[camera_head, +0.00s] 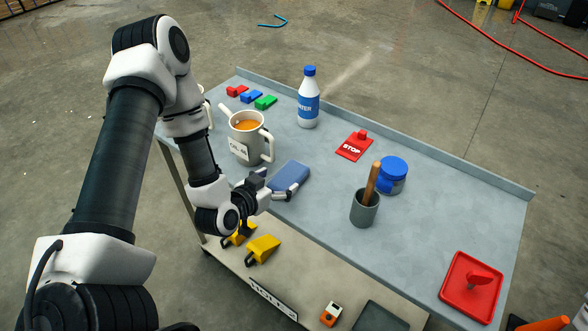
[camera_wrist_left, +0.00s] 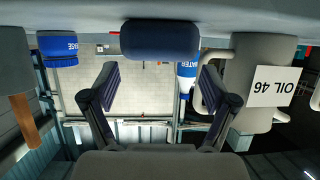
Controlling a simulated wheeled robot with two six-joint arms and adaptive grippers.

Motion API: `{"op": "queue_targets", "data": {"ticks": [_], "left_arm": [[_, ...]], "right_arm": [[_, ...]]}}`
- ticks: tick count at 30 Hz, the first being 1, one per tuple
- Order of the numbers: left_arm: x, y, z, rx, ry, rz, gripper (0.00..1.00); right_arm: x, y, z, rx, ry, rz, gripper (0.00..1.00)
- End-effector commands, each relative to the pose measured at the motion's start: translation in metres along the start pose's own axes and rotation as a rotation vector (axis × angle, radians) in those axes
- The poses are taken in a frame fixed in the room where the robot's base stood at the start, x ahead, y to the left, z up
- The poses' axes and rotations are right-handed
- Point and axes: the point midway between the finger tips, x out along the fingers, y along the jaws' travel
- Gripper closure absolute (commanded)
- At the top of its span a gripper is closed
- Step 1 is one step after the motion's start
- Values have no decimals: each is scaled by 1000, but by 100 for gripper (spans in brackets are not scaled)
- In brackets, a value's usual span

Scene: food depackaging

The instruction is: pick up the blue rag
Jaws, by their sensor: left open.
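The blue rag (camera_head: 291,175) is a folded blue block lying on the grey cart top, beside the mug. In the left wrist view, which looks upside down, the rag (camera_wrist_left: 160,38) is dark blue and sits ahead of the fingers, centred between them. My left gripper (camera_head: 277,183) is open at the near edge of the rag, low over the cart top. In the wrist view the gripper (camera_wrist_left: 159,82) has its two fingers spread with nothing between the tips. Whether a finger touches the rag is hard to tell. My right gripper is not in view.
A mug labelled OIL 46 (camera_head: 240,147) stands close to the rag.

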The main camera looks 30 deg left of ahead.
Motion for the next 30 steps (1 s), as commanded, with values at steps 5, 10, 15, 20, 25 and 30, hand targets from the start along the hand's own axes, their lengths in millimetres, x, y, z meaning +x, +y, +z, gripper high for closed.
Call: {"op": "queue_targets", "data": {"ticks": [5,10,15,20,25,30], "left_arm": [[26,1,-3,4,-1,3,15],[54,1,0,2,-4,2,15],[57,1,1,-3,-5,1,15],[57,1,1,-2,-5,1,50],[57,1,1,-2,-5,1,62],[57,1,1,-2,-5,1,62]], "right_arm": [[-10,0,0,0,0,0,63],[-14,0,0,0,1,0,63],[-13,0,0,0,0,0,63],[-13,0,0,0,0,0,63],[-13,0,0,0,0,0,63],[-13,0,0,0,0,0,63]]}}
